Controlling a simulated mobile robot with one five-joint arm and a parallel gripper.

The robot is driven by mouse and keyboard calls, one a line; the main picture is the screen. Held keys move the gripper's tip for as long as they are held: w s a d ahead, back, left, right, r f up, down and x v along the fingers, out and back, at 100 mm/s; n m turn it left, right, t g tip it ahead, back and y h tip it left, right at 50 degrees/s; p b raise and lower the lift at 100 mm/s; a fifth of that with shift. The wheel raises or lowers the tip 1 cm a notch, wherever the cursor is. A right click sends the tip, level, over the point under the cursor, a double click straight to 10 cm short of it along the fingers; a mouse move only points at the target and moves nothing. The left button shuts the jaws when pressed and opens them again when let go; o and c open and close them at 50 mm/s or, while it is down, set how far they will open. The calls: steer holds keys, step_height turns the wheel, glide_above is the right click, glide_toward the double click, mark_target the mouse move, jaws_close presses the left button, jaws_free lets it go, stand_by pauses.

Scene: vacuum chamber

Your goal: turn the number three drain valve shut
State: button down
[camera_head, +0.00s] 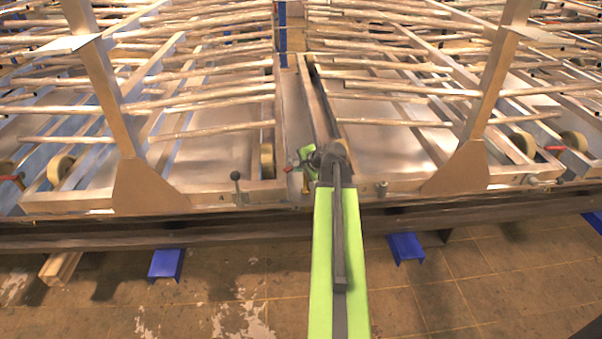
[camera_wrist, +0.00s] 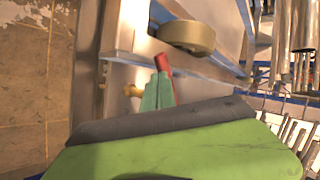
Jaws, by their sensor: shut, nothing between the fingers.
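A drain valve with a red handle (camera_head: 290,168) sits at the middle of the frame's near rail in the head view. The red handle also shows in the wrist view (camera_wrist: 165,72), with a brass fitting (camera_wrist: 132,90) to its left. No number is readable on it. My gripper (camera_head: 305,153) is at the end of my green arm, right beside this handle. In the wrist view my gripper's teal finger (camera_wrist: 157,94) overlaps the handle's near side; I cannot tell whether they touch. The gripper is shut with nothing in it. My arm hides part of the valve area.
Other red handles show at the far left (camera_head: 14,178) and right (camera_head: 555,148). A dark ball-topped lever (camera_head: 237,188) stands left of my gripper. Angled metal posts (camera_head: 487,90) rise on both sides. A tan round roller (camera_wrist: 186,37) lies close behind the handle.

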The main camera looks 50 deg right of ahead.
mark_target(289, 167)
steer(key=shift+w+a+m+h, duration=0.15)
steer(key=shift+w+m, duration=0.05)
steer(key=shift+w, duration=0.55)
steer(key=shift+w+a+m+h, duration=0.1)
steer(key=shift+w+m+h, duration=0.1)
steer(key=shift+w, duration=1.15)
